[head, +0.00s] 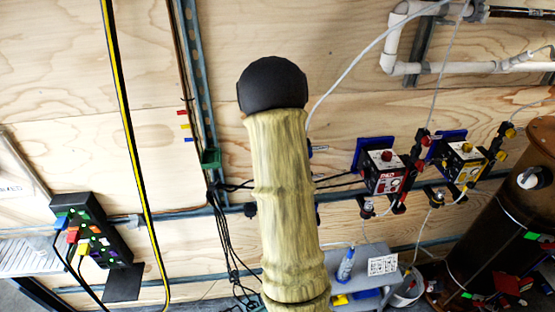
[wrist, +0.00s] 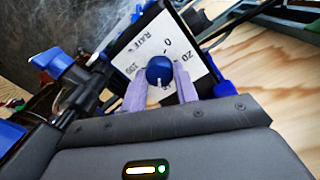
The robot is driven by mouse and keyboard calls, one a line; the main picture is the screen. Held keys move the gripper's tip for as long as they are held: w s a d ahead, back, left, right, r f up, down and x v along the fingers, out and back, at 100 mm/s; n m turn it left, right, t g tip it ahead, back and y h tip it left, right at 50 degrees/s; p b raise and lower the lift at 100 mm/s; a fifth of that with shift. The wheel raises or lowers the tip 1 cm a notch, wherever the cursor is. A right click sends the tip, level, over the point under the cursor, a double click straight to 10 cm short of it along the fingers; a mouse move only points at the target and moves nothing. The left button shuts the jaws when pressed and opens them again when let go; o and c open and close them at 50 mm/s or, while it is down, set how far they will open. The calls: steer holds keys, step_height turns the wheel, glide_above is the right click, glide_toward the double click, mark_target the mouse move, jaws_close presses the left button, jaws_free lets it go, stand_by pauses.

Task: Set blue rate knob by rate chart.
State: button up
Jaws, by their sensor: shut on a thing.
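The blue rate knob (wrist: 158,69) sits on a white panel face (wrist: 190,48) printed with "RATE %", "0", "20" and "100". A white pointer mark on the knob points toward the bottom of the wrist view. My gripper (wrist: 160,84) is shut on the knob, one pale purple finger on each side. In the head view my arm covers the middle, and the blue knob and my gripper are hidden. A white card with small dark print (head: 382,265) stands at the grey bench; it may be the rate chart, but its print is too small to read.
A red-knobbed pump box (head: 385,172) and a yellow-knobbed one (head: 463,160) are on the wall at right. A blue-capped bottle (head: 346,265) stands on the bench. A blue valve handle (wrist: 66,66) is left of the panel. A brown barrel (head: 515,225) stands far right.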

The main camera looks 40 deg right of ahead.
steer(key=m+p, duration=0.2)
steer(key=m, duration=0.5)
steer(key=shift+r, duration=0.1)
stand_by(0.5)
steer(key=o, duration=1)
steer(key=shift+c, duration=0.2)
step_height(320, 180, up, 17)
steer(key=b, duration=0.2)
steer(key=shift+w+r+b, duration=0.15)
steer(key=shift+w+b, duration=0.2)
steer(key=shift+w, duration=0.05)
